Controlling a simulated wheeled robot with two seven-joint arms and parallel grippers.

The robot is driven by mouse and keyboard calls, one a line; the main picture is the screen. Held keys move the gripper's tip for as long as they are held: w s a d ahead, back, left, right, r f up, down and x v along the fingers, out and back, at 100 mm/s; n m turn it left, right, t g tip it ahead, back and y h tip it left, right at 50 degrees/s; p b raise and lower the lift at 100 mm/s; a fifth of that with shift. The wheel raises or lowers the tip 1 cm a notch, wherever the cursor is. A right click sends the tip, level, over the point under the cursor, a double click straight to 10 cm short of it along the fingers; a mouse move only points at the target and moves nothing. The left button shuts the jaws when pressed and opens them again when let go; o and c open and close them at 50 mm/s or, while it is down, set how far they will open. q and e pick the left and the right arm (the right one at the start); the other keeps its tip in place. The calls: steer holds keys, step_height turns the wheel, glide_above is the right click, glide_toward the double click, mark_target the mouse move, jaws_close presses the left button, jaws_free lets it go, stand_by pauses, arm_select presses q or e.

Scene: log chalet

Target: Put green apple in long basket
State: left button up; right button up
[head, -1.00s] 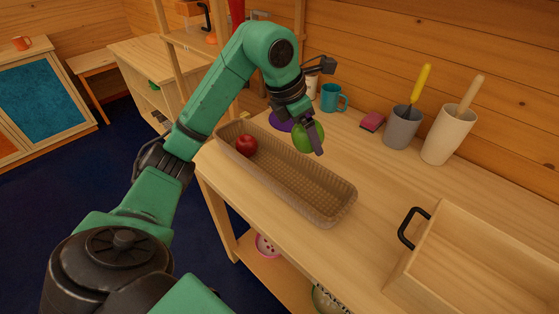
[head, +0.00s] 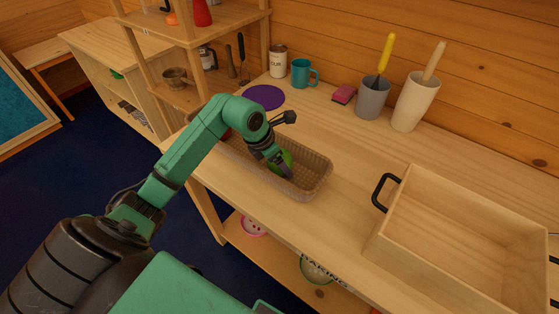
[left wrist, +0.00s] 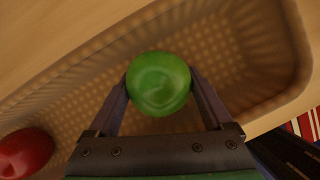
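The green apple (left wrist: 158,84) is between the fingers of my left gripper (left wrist: 160,92), touching both fingertips in the left wrist view. In the head view the apple (head: 286,158) is partly hidden behind my left gripper (head: 280,166). The long basket (head: 318,180) is a brown woven tray on the table, and the apple is low inside its right part. A red apple (left wrist: 24,152) lies in the basket at the other end; my arm mostly hides it in the head view. My right gripper is not in view.
A wooden crate (head: 455,215) with black handles stands at the right. A teal mug (head: 301,74), pink sponge (head: 344,94), grey cup (head: 372,98) and cream cup (head: 413,102) line the back. A purple disc (head: 264,97) lies behind the basket. The table between basket and crate is clear.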

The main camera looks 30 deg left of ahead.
arm_select(q)
steer(key=shift+o, duration=1)
steer(key=shift+r+p, duration=0.3)
steer(key=shift+p, duration=0.05)
steer(key=shift+s+a+r+b, duration=0.1)
steer(key=shift+a+r+b, duration=0.05)
steer(key=shift+r+b, duration=0.15)
steer(key=b+v, duration=0.1)
steer(key=v, duration=1)
steer(key=shift+s, duration=0.1)
